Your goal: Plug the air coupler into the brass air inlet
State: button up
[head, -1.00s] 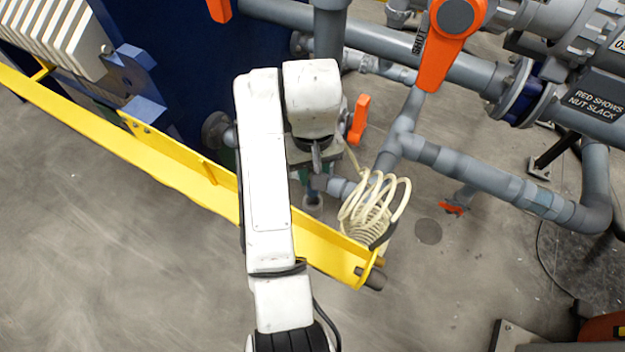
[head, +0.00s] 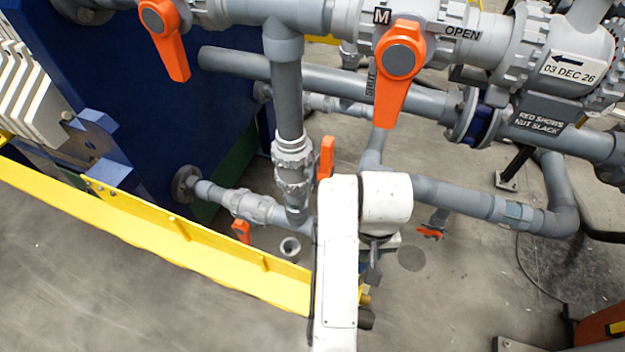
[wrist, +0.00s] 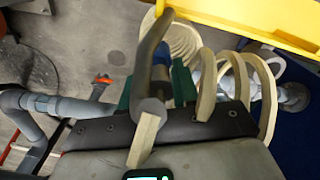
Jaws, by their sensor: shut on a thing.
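In the wrist view my gripper (wrist: 157,88) has its dark green fingers shut on the air coupler (wrist: 160,74), whose blue body shows partly between them. A dark grey bent sleeve crosses in front of the coupler, and a cream coiled hose (wrist: 207,82) hangs beside and behind it.
The yellow beam (head: 215,243) runs from the left to behind my arm. Grey pipes (head: 287,95) with orange valve handles (head: 400,75) stand ahead. The blue press frame (head: 190,100) is at upper left. Bare floor (head: 120,290) lies at lower left.

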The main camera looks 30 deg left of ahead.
jog(key=d+f+m, duration=0.3)
jog(key=d, duration=1.1)
jog(key=s+d+f+m, duration=0.1)
jog(key=d+f+m, duration=0.3)
jog(key=d, duration=0.9)
jog(key=shift+s+d+f, duration=0.2)
jog(key=shift+d+f, duration=0.05)
jog(key=shift+d, duration=0.15)
